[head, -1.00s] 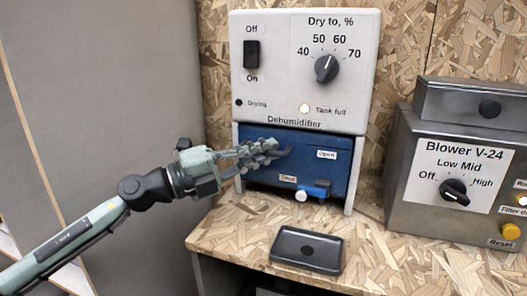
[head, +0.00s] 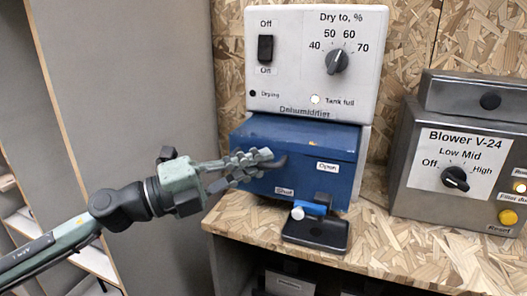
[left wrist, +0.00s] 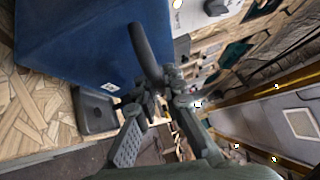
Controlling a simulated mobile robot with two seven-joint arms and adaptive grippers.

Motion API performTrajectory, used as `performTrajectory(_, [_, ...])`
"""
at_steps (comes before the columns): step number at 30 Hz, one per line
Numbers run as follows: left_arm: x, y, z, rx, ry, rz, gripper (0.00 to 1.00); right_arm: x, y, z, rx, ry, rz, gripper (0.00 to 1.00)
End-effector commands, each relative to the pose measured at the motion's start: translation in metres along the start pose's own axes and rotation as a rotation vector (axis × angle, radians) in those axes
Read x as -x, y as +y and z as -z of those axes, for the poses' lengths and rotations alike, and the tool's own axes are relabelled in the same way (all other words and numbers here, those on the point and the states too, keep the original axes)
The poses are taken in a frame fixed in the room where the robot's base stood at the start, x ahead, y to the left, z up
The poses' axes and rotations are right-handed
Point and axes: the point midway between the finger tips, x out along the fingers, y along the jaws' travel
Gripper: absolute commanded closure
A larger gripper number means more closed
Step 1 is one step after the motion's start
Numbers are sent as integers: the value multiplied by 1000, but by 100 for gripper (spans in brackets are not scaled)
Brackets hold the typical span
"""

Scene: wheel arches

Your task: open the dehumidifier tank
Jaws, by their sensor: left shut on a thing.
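The dehumidifier (head: 300,50) is a white cabinet with an Off/On switch, a dial and a lit "Tank full" lamp. Its blue tank (head: 320,150) sticks out forward from under the cabinet. My left gripper (head: 262,166) is shut on the dark handle (head: 276,162) on the tank's front. The left wrist view also shows the dark curved handle (left wrist: 147,55) at my left gripper (left wrist: 155,105), beside the blue tank wall (left wrist: 85,45). A small blue valve with a white end (head: 298,212) sits low on the tank front. My right gripper is not in view.
A black tray (head: 316,233) lies on the chipboard shelf (head: 385,250) below the valve, close to the front edge. A grey Blower V-24 box (head: 455,165) stands to the right. A grey wall (head: 120,90) is at the left.

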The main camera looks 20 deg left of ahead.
Motion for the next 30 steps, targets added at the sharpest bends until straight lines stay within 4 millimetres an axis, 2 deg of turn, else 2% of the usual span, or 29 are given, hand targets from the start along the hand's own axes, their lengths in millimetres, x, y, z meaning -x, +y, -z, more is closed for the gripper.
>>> performTrajectory(4, [3, -2, 3, -2, 0, 1, 100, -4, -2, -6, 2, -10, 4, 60])
performTrajectory(11, [3, -2, 3, -3, 0, 2, 100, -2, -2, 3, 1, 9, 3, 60])
performTrajectory(12, [3, -2, 3, -3, -1, 2, 90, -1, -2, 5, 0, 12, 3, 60])
performTrajectory(17, [3, -2, 3, -3, -1, 2, 70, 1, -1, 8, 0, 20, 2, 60])
performTrajectory(30, [9, -2, 3, 1, -2, 3, 69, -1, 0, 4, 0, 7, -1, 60])
